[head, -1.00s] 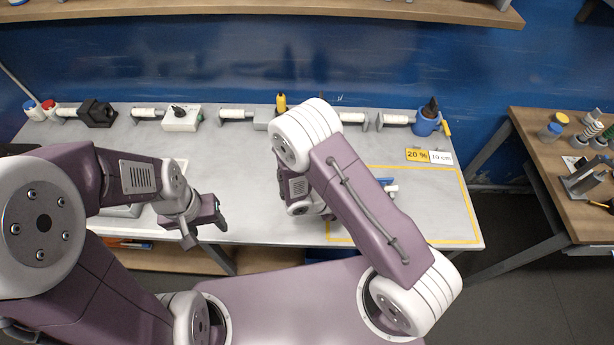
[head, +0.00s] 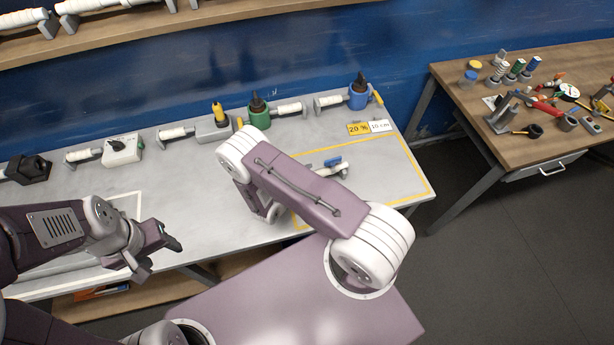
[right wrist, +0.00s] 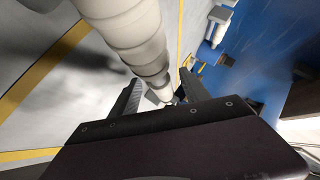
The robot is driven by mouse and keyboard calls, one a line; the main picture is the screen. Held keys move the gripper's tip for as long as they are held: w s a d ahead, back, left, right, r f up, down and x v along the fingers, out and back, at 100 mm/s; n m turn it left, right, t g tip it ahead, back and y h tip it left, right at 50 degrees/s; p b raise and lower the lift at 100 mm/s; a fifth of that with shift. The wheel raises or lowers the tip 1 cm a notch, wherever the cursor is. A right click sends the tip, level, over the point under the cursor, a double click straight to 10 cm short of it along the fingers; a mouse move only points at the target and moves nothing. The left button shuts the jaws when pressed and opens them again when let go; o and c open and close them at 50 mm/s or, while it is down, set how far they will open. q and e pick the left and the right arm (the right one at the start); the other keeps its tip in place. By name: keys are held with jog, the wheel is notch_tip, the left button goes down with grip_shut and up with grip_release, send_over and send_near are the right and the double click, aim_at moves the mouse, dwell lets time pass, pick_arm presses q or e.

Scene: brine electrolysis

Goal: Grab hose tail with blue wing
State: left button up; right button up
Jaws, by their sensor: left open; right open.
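A small fitting with a blue wing (head: 332,162) and a pale body lies on the grey bench, inside the yellow outline. It is just right of my right forearm, and part of it may be hidden behind the arm. My left gripper (head: 158,257) is open and empty, near the bench's front edge at left. My right gripper is mostly hidden behind its own arm in the head view. In the right wrist view its jaws (right wrist: 160,86) are open, with nothing clearly held. A pale ribbed cylinder crosses that view; I cannot tell what it is.
A wooden table (head: 460,86) with bottles and tools stands at right, beyond a floor gap.

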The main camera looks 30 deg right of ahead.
jog(key=shift+w+d+f, duration=0.3)
jog(key=shift+d, duration=0.15)
jog(key=shift+s+a, duration=0.1)
jog(key=c, duration=0.7)
grip_shut()
jog(key=shift+r, duration=0.15)
jog(key=shift+r, duration=0.3)
notch_tip(320, 180, up, 3)
jog(key=shift+f+b, duration=0.1)
jog(key=shift+b, duration=0.25)
jog(key=s+d+r+b, duration=0.1)
jog(key=s+d+r, duration=0.6)
jog(key=s+d, duration=0.1)
jog(key=shift+d+r, duration=0.15)
jog(key=shift+r, duration=0.1)
